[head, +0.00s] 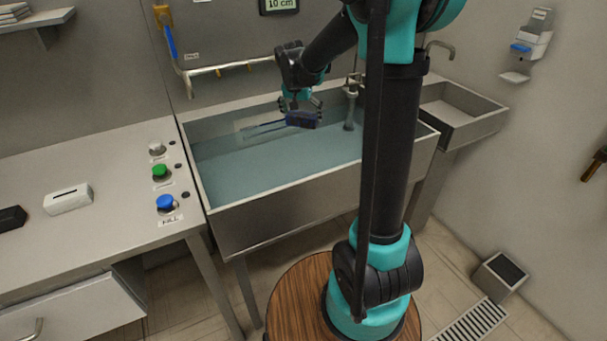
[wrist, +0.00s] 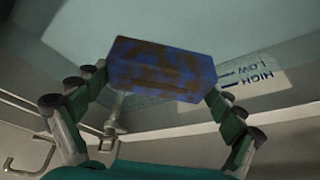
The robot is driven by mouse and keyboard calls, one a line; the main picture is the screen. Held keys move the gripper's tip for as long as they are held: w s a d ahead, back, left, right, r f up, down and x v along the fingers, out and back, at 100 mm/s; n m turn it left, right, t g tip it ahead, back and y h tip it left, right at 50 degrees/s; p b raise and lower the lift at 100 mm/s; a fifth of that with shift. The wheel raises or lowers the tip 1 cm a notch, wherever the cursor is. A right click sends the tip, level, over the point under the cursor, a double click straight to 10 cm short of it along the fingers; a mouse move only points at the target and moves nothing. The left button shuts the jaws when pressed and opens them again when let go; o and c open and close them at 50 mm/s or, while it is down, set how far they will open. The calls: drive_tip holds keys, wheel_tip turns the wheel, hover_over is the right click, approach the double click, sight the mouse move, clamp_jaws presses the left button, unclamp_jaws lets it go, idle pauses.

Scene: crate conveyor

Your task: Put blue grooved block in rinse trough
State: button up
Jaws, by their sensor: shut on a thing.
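The blue grooved block (head: 301,119) is held in my gripper (head: 300,103) above the rinse trough (head: 232,215). In the wrist view the block (wrist: 163,72) looks blue with brown patches, and the fingers of my gripper (wrist: 160,85) press on its left and right ends. The trough is a long grey metal basin with bluish water in it. The block appears above the water, near the trough's back half. Its exact height over the water is hard to tell.
A faucet (head: 350,105) stands at the trough's back right. A panel marked HIGH and LOW (wrist: 250,82) is on the trough wall. Left of the trough, a counter (head: 110,185) carries green (head: 160,171) and blue (head: 166,203) buttons, and a white slotted box (head: 68,199).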

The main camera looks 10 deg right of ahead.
approach(304, 171)
drive_tip(key=x, duration=0.5)
drive_tip(key=shift+f, duration=0.3)
drive_tip(key=shift+f, duration=0.1)
drive_tip(key=o, duration=1)
drive_tip(key=shift+o, duration=0.3)
drive_tip(key=v, duration=1.2)
drive_tip(key=shift+s, duration=0.1)
